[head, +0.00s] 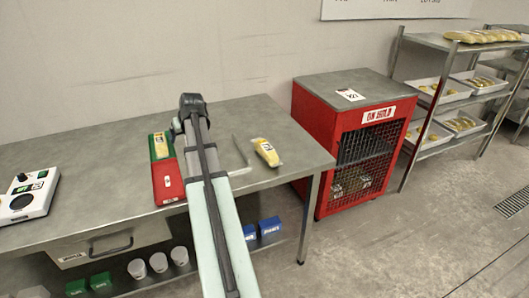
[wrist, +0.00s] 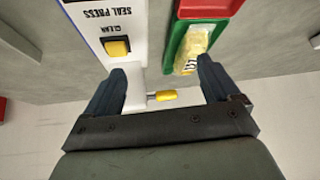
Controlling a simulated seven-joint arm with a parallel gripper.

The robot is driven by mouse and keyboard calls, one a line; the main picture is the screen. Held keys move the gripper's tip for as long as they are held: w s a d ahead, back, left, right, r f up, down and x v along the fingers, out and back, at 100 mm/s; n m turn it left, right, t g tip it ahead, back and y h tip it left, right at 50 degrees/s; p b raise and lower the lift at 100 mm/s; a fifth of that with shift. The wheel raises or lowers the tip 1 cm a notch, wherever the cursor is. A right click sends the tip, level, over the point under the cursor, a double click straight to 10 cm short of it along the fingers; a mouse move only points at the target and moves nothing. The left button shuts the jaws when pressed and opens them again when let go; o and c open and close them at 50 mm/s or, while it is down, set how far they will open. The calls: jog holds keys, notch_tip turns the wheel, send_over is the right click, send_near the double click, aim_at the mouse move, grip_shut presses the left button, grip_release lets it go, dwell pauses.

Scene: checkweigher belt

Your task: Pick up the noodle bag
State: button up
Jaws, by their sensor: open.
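A small yellow bag with a white label lies in the green end of a red-and-green tray; it shows in the wrist view (wrist: 191,50) and in the head view (head: 161,145). A second yellow bag (head: 266,152) lies on the bare table right of my arm. I cannot tell from the print which is the noodle bag. My gripper (wrist: 162,68) is open and empty, its fingers apart. In the wrist view the tray bag is just ahead of the right finger, apart from it.
A white seal press (wrist: 108,25) with a yellow button stands beside the tray (wrist: 172,45); a yellow-tipped lever (wrist: 166,95) lies between the fingers in view. A white control box (head: 27,195) sits at the table's left. A red cage (head: 350,120) marked ON HOLD stands right.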

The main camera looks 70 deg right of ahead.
jog(key=s+d+r+g, duration=0.1)
jog(key=s+d, duration=0.3)
jog(key=s, duration=0.4)
jog(key=s+d+g, duration=0.1)
jog(key=s+d, duration=0.3)
jog(key=s, duration=0.3)
jog(key=m+g, duration=0.1)
jog(key=g, duration=0.1)
send_near(266, 147)
jog(key=shift+h, duration=0.3)
jog(key=shift+x, duration=5.85)
jog(key=shift+a, duration=0.1)
jog(key=c, duration=1.3)
